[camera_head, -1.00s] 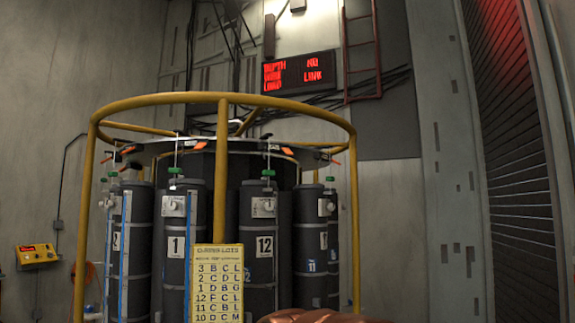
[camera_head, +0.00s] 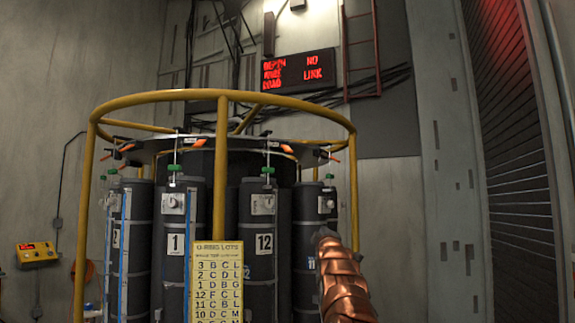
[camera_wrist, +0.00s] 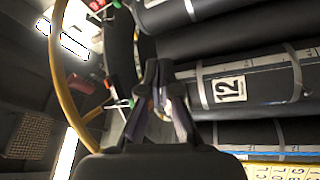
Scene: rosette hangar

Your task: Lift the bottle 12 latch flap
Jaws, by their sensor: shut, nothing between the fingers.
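Bottle 12 (camera_head: 283,240) is a dark grey upright cylinder in the rosette, with a white "12" label. A pale latch plate (camera_head: 262,204) and a green-tipped fitting (camera_head: 267,171) are at its top. In the wrist view, bottle 12 (camera_wrist: 265,83) lies sideways across the right. My gripper (camera_wrist: 158,68) is shut and empty, its fingers in front of the bottle's top end. They partly hide the latch area, so I cannot tell the flap's position or whether I touch it. In the head view my copper-coloured arm rises at the lower right; the gripper itself is not clear there.
A yellow ring guard (camera_head: 220,95) with upright posts surrounds the bottles. One post stands just left of bottle 12. A yellow lots placard (camera_head: 217,280) hangs in front. Bottle 1 (camera_head: 178,270) stands to the left. A yellow control box (camera_head: 37,254) is on the left wall.

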